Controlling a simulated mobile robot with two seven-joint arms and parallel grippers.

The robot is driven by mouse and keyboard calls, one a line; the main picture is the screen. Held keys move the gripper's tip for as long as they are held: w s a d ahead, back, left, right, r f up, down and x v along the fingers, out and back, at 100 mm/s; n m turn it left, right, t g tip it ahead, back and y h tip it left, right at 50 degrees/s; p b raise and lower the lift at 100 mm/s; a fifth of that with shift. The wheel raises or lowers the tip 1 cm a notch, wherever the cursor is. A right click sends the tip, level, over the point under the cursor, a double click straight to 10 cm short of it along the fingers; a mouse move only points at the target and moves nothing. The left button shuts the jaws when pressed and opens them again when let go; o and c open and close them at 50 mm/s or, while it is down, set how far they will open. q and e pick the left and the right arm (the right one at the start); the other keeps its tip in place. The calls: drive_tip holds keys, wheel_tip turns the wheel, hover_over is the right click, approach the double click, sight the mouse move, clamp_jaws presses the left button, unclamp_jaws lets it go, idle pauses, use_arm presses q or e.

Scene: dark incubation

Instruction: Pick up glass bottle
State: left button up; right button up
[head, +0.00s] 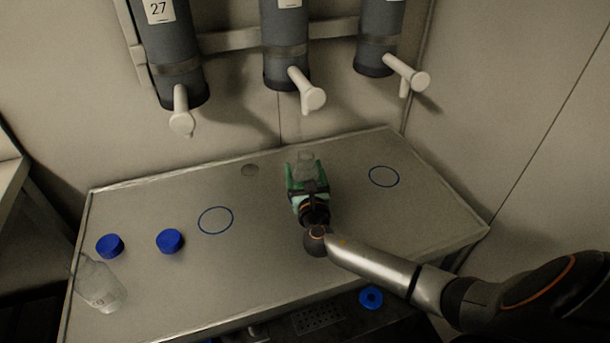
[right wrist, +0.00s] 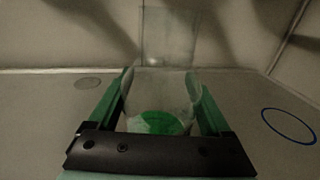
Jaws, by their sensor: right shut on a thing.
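A clear glass bottle (head: 306,166) is in my right gripper (head: 307,178) over the middle of the table in the head view. In the right wrist view the bottle (right wrist: 160,95) stands upright between the two green fingers of the right gripper (right wrist: 162,100), which are shut on its sides. I cannot tell whether its base touches the table. A second glass bottle (head: 98,285) is at the table's left front edge, leaning or seen at a slant. My left gripper is not in view.
The table (head: 270,240) has blue ring marks left (head: 215,220) and right (head: 384,177) of the gripper. Two blue caps (head: 110,245) (head: 170,241) lie at the left. Grey cylinders (head: 286,45) with white taps (head: 308,92) hang on the wall above. A blue ring-shaped piece (head: 371,297) lies below the front edge.

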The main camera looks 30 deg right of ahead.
sight(304, 160)
drive_tip(key=shift+r, duration=0.6)
wheel_tip(304, 160, up, 3)
drive_tip(key=shift+f+p, duration=0.15)
drive_tip(key=shift+p, duration=0.65)
drive_tip(key=s+r, duration=0.1)
drive_tip(key=s+a+r+p, duration=0.1)
drive_tip(key=r, duration=0.1)
drive_tip(key=s+a+r+p, duration=0.1)
drive_tip(key=s+r, duration=0.1)
drive_tip(key=shift+a+r, duration=0.1)
drive_tip(key=shift+a, duration=0.15)
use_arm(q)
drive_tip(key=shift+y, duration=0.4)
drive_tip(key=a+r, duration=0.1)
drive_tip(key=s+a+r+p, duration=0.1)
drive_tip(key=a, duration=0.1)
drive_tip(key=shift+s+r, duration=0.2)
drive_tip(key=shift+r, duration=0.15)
use_arm(e)
drive_tip(key=s+a+r, duration=0.4)
drive_tip(key=s+a, duration=0.1)
drive_tip(key=s, duration=0.2)
drive_tip(key=shift+s, duration=0.4)
use_arm(q)
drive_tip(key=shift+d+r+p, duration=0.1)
drive_tip(key=shift+p, duration=0.25)
